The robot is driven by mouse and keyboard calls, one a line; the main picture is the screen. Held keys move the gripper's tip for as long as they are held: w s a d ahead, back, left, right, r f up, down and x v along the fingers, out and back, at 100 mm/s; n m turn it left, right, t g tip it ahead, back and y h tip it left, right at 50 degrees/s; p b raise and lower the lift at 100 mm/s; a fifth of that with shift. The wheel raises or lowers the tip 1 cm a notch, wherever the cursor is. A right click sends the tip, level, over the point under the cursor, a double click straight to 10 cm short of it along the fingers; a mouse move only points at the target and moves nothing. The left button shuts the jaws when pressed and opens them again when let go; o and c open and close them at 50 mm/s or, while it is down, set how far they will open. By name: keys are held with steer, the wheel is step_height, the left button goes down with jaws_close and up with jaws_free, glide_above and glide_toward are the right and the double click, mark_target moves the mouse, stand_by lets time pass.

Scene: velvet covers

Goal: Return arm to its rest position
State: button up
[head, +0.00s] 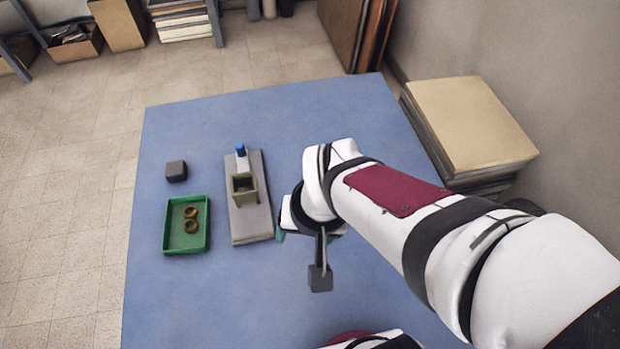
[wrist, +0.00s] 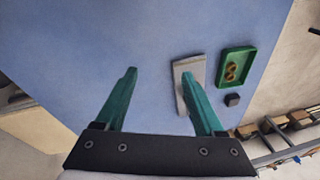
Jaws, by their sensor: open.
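My gripper (wrist: 159,74) is open and empty, with its two teal fingers spread wide in the wrist view. In the head view my arm reaches in from the lower right. Its wrist hangs over the blue table (head: 170,310), to the right of the grey board (head: 252,222). The fingers are mostly hidden there behind the wrist. In the wrist view the right finger covers part of the grey board (wrist: 183,66), and bare blue surface shows between the fingers.
An olive open box (head: 243,187) and a blue-topped white piece (head: 240,155) are on the board. Left are a green tray (head: 168,226) holding two brown rings (head: 190,219), and a dark cube (head: 176,171). Stacked boards (head: 470,120) stand beyond the table's right edge. The table's far part is clear.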

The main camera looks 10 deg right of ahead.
steer(key=s+d+r+m+g, duration=0.2)
steer(key=s+r, duration=0.2)
steer(key=s, duration=0.5)
steer(key=shift+s, duration=0.1)
stand_by(0.5)
